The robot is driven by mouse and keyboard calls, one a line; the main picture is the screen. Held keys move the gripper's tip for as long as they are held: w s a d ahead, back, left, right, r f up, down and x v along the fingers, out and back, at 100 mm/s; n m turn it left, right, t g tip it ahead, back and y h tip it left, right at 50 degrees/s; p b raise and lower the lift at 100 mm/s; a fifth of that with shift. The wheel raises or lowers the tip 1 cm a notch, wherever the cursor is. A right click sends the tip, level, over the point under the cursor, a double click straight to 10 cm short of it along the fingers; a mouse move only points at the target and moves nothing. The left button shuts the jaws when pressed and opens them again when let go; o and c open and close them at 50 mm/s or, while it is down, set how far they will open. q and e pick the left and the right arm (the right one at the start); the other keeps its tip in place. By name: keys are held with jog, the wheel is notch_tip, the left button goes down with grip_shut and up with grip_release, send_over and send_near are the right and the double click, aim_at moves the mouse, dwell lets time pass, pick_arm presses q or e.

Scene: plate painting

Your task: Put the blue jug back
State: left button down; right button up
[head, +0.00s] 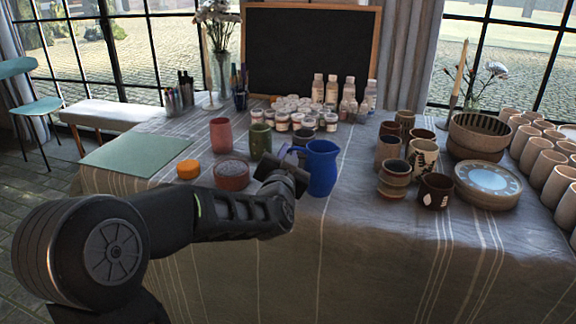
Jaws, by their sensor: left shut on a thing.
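The blue jug (322,168) stands upright near the middle of the cloth-covered table (400,250), with its handle toward the left. My left gripper (288,165) reaches in from the left and is shut on the jug at its handle side. The black gripper body hides its fingertips and part of the handle. The jug's base looks to be at the tabletop; I cannot tell whether it touches. My right gripper is not in view.
Paint bottles (331,90) stand behind. Several mugs (435,190) stand right. The front cloth is clear.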

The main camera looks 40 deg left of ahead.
pick_arm(q)
jog(key=shift+f, duration=1.15)
jog(key=shift+f+b, duration=0.2)
jog(key=shift+b, duration=0.2)
jog(key=c, duration=1.5)
grip_release()
jog(key=shift+r, duration=0.1)
